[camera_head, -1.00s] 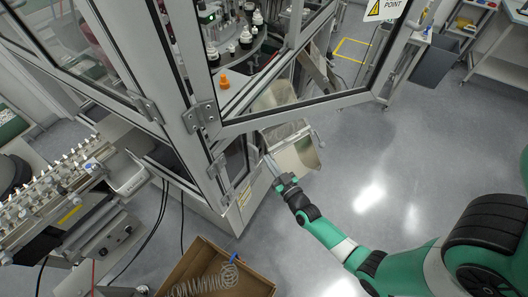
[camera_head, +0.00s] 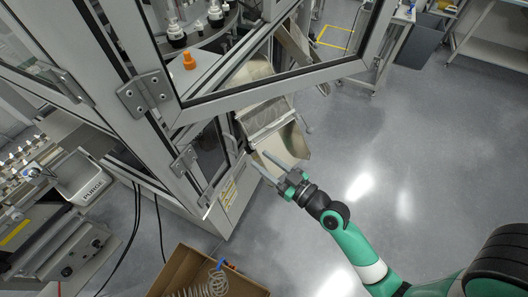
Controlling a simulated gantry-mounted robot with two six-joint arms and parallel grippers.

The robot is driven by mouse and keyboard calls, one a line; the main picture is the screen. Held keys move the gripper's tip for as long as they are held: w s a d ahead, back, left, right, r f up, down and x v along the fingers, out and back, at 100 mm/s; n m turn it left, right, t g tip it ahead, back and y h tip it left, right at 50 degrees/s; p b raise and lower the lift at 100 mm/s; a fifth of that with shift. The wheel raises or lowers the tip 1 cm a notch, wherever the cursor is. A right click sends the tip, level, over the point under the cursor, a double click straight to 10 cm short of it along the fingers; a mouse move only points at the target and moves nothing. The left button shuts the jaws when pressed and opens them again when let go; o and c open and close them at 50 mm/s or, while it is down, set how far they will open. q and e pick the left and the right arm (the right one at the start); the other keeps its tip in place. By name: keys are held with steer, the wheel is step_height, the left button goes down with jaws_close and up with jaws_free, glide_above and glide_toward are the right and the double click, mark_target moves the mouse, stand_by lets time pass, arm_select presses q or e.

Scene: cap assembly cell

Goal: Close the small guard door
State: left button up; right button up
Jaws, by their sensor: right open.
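The small guard door (camera_head: 212,186) appears to be the narrow metal-framed panel with a dark pane, low on the cell below the large framed door. Its hinge shows at its upper left, and it appears to stand at an angle to the cell; how far it is open is hard to tell. My right gripper (camera_head: 259,165) is open and empty. Its two fingers point up and left toward the door's right edge. They look close to that edge, but contact cannot be told. My left gripper is not in view.
The large framed door (camera_head: 285,78) stands swung out above. A metal chute (camera_head: 288,143) lies just beyond my right fingers. A cardboard box (camera_head: 180,275) with a coiled hose sits on the floor below. The grey floor (camera_head: 400,140) to the right is clear.

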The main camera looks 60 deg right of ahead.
mark_target(237, 152)
steer(key=w, duration=0.4)
steer(key=w+f, duration=0.1)
steer(key=w, duration=0.2)
steer(key=w+d+f, duration=0.1)
steer(key=w, duration=0.3)
steer(key=shift+w, duration=0.35)
jaws_close()
stand_by(1.1)
